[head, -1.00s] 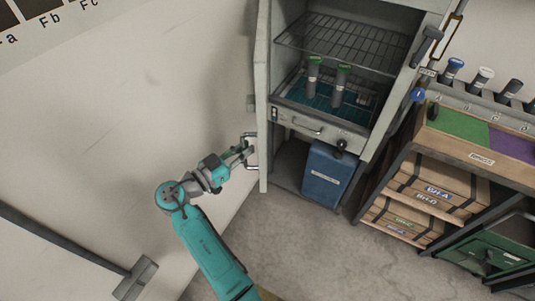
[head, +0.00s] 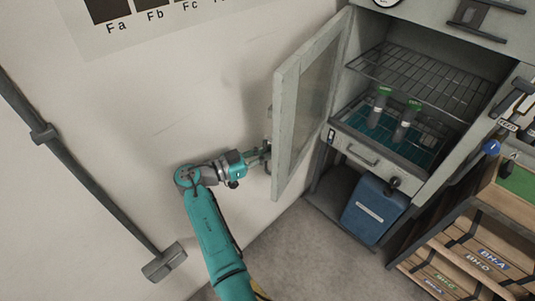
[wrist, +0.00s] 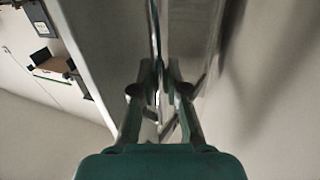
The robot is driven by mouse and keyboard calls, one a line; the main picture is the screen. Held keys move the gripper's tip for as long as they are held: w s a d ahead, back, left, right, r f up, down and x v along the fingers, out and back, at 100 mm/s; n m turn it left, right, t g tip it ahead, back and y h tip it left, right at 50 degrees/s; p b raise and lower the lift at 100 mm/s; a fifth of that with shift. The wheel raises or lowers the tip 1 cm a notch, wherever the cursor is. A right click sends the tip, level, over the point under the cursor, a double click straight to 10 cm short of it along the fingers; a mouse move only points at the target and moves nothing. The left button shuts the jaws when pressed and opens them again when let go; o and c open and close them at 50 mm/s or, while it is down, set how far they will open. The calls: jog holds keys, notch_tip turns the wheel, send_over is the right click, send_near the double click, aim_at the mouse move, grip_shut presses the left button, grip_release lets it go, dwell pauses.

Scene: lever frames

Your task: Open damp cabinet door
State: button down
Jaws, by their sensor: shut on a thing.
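The damp cabinet door (head: 308,103) is a pale grey frame with a glazed panel, and it stands swung open to the left of the cabinet (head: 435,29). My gripper (head: 266,154) is at the outer side of the door, near its lower free edge. It is shut on the door handle (wrist: 156,45), a thin metal bar that runs between the fingers in the wrist view. The handle is mostly hidden behind the door edge in the head view. Inside the cabinet are wire shelves (head: 420,80) and two green-capped tubes (head: 406,120).
A wooden rack with labelled boxes (head: 480,262) stands at the right. The wall (head: 170,110) is close behind the door and my arm. A dark wall pipe (head: 90,190) is at the left.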

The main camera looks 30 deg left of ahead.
jog(key=shift+f, duration=0.1)
jog(key=c, duration=1.2)
grip_release()
